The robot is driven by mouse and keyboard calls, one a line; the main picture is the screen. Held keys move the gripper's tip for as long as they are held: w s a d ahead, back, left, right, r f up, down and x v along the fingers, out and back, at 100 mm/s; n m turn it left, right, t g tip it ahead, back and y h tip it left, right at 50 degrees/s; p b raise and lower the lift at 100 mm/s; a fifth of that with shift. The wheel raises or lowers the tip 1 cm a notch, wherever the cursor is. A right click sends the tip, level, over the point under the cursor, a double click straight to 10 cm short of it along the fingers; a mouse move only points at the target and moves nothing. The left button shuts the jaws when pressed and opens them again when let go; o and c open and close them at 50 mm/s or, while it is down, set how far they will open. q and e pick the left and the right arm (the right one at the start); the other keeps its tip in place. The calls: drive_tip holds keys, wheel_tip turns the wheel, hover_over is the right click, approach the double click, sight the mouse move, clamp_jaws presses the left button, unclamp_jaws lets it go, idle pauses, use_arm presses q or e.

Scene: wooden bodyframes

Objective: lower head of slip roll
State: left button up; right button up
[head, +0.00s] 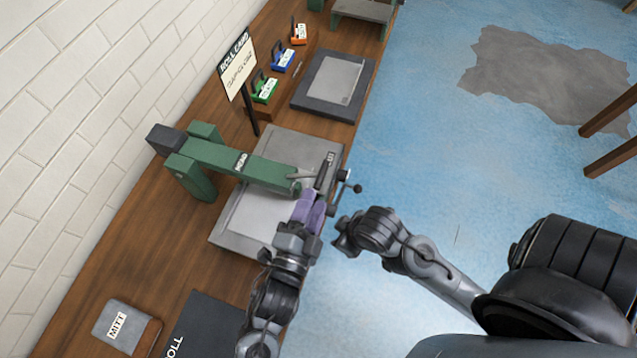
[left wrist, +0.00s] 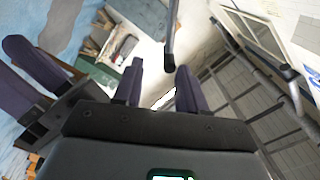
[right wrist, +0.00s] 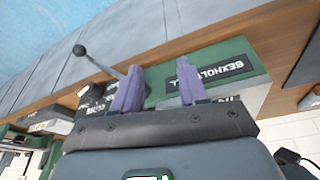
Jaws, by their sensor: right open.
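The slip roll on the bench has a grey base plate (head: 248,222) and a long green head arm (head: 255,168) with a label, held over the plate and running from a green bracket at the back. Contact cannot be told. My right gripper (head: 343,238) is open, right of the bench edge; its fingers (right wrist: 158,85) face a green labelled panel.
A sign on a post (head: 237,68) stands behind the plate. Green (head: 265,90), blue (head: 283,60) and orange (head: 299,35) small items and a dark tray (head: 308,92) lie farther along.

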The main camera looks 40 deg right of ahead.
use_arm(q)
drive_tip(key=shift+v, duration=1)
